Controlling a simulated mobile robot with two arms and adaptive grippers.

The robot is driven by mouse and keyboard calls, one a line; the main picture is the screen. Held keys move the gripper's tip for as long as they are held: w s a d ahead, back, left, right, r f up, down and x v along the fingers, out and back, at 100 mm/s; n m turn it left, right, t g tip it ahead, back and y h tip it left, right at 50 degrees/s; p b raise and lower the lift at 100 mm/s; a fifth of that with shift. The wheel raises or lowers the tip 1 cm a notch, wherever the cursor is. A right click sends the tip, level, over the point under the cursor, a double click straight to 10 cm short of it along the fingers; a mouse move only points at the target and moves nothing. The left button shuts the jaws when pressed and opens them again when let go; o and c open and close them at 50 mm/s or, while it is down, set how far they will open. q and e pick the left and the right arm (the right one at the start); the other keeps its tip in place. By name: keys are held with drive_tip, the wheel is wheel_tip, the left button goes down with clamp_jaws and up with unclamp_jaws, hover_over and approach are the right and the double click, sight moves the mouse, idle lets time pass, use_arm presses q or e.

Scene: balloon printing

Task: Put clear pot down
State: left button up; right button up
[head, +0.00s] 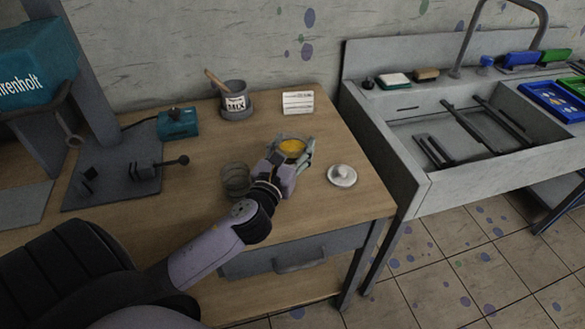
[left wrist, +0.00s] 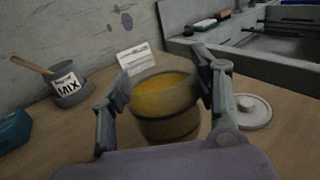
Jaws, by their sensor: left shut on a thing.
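The clear pot (head: 291,148), with yellow-orange stuff inside, is between the fingers of my left gripper (head: 290,159) over the right part of the wooden table. In the left wrist view the pot (left wrist: 165,100) stands upright between the two fingers of that gripper (left wrist: 166,88), which is shut on its sides. I cannot tell whether its base touches the table. A second clear pot (head: 236,179), which looks empty, stands on the table to the left of the gripper. My right gripper is not in view.
A round pale lid (head: 342,176) lies right of the gripper. A white card (head: 298,103), a MIX pot (head: 236,102) and a teal box (head: 178,124) stand behind. A sink (head: 460,140) adjoins on the right. Bare wood (head: 215,150) shows left of the gripper.

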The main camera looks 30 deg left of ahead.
sight(292, 162)
use_arm(q)
wheel_tip(292, 162, down, 6)
drive_tip(key=shift+r+b, duration=0.25)
drive_tip(key=shift+b, duration=0.6)
drive_tip(key=shift+f, duration=0.35)
drive_tip(key=shift+f, duration=0.2)
drive_tip(key=o, duration=1.5)
drive_tip(key=shift+c, duration=0.2)
drive_tip(key=shift+r, duration=0.1)
